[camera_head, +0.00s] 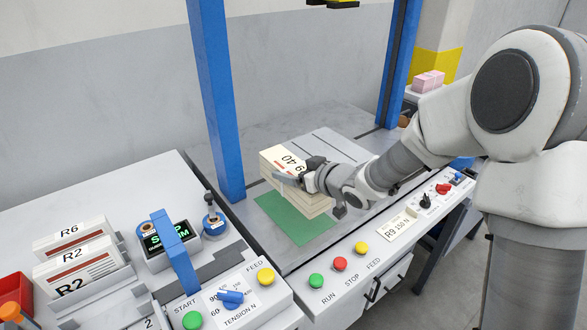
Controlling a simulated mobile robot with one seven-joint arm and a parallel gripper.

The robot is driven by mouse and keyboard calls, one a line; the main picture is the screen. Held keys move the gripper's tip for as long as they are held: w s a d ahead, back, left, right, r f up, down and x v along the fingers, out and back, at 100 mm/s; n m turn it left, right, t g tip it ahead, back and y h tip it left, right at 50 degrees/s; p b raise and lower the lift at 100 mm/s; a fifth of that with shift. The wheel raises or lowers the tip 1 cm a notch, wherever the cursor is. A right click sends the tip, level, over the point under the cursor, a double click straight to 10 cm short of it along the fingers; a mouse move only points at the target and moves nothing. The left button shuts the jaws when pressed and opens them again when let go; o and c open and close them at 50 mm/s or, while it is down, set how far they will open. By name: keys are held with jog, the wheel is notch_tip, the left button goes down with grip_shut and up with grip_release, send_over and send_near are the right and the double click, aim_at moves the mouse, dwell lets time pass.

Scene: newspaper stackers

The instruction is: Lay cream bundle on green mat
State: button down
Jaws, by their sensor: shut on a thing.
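The bundle is over the far part of the green mat (292,219), which lies flat on the grey bench between the blue posts. The near part of the mat shows bare. Whether the bundle's underside touches the mat cannot be told from this view. My gripper and arm hide the bundle's right side.
A blue post (217,95) stands just left of the bundle, and another blue post (398,65) stands behind at right. A front panel with a green button (315,280) edges the bench. Cream bundles marked R2 (78,268) and R6 (68,236) sit in a rack at left.

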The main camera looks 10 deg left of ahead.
jog(key=shift+f+b, duration=2.25)
jog(key=shift+f, duration=0.7)
jog(key=shift+f+b, duration=0.5)
jog(key=shift+f, duration=0.05)
